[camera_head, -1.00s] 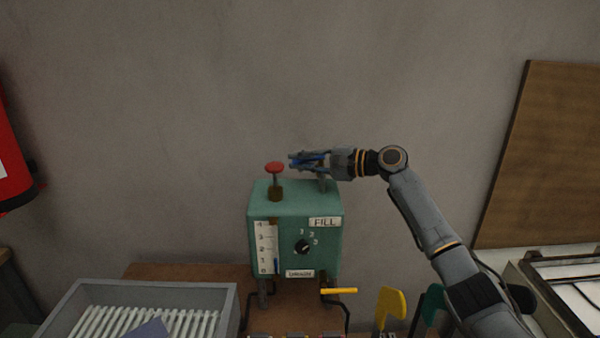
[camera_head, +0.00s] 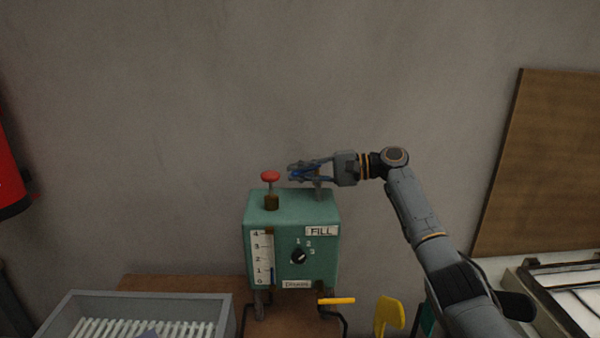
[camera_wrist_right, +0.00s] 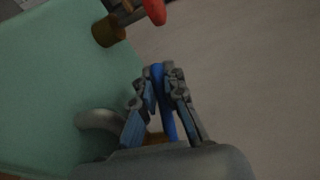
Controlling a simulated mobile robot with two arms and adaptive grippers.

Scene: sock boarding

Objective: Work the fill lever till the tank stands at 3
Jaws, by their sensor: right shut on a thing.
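The green tank box (camera_head: 265,217) stands on a brown table. Its white gauge (camera_head: 262,258), marked 0 to 4, shows a blue column reaching about 1. A FILL label (camera_head: 321,231) sits on its upper front. The fill lever seems to be the slim blue bar (camera_wrist_right: 164,100) above the box top in the right wrist view. My right gripper (camera_head: 300,172) is above the box's back right, its fingers shut around that bar. In the right wrist view the fingers (camera_wrist_right: 164,85) lie along both sides of it. My left gripper is not in view.
A red knob (camera_head: 270,176) on a brown collar stands on the box top, left of the gripper. A dial (camera_head: 299,256) and a yellow handle (camera_head: 337,301) are at the front. A grey crate (camera_head: 215,315) is lower left; a wooden board (camera_head: 545,165) leans at right.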

